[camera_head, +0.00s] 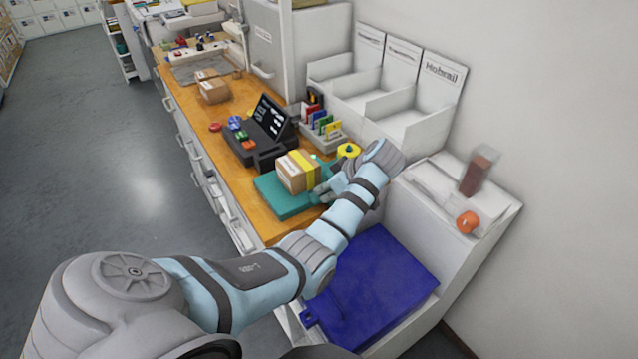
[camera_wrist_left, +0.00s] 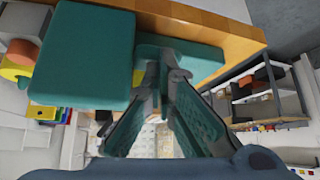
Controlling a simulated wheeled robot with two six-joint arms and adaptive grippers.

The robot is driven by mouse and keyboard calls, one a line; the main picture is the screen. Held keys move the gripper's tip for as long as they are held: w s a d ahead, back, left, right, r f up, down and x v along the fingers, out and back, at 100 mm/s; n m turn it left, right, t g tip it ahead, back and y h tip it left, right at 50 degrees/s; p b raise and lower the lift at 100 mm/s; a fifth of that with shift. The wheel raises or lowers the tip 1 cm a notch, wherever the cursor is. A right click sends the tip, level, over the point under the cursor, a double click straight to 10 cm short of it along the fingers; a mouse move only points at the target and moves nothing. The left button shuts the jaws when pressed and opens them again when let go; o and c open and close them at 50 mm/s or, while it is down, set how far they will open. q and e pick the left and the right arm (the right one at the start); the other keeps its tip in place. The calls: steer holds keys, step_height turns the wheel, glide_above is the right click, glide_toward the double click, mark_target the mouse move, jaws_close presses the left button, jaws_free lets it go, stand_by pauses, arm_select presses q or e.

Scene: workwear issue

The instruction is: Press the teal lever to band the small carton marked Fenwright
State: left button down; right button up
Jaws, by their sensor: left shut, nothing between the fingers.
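A small brown carton (camera_head: 290,180) with a yellow strip across it sits on a teal base (camera_head: 272,196) on the wooden bench. I cannot read its marking. A teal part (camera_head: 322,163) shows behind the carton, partly hidden by my arm; I cannot tell whether it is the lever. My left gripper (camera_head: 326,188) is shut and empty, close beside the carton's right side. In the left wrist view its fingers (camera_wrist_left: 160,65) are together in front of teal surfaces, one a large block (camera_wrist_left: 80,55). Contact cannot be told. My right gripper is not in view.
Beside the base stand a black terminal (camera_head: 270,118), a rack of coloured cards (camera_head: 322,127) and a yellow round part (camera_head: 348,150). Other cartons (camera_head: 212,90) lie farther along the bench. A blue flat-topped object (camera_head: 375,285) is below my forearm. White trays (camera_head: 400,110) line the wall.

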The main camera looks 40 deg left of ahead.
arm_select(q)
steer(key=shift+d+r+p, duration=0.25)
steer(key=shift+d+p, duration=0.1)
steer(key=shift+p, duration=0.05)
steer(key=shift+d+r+p, duration=0.15)
steer(key=shift+d+p, duration=0.15)
steer(key=shift+d, duration=0.3)
steer(key=shift+d+r+p, duration=0.15)
steer(key=shift+d+p, duration=0.15)
steer(key=shift+d, duration=0.25)
steer(key=shift+w, duration=0.1)
steer(key=v, duration=0.7)
steer(key=shift+d+r, duration=0.2)
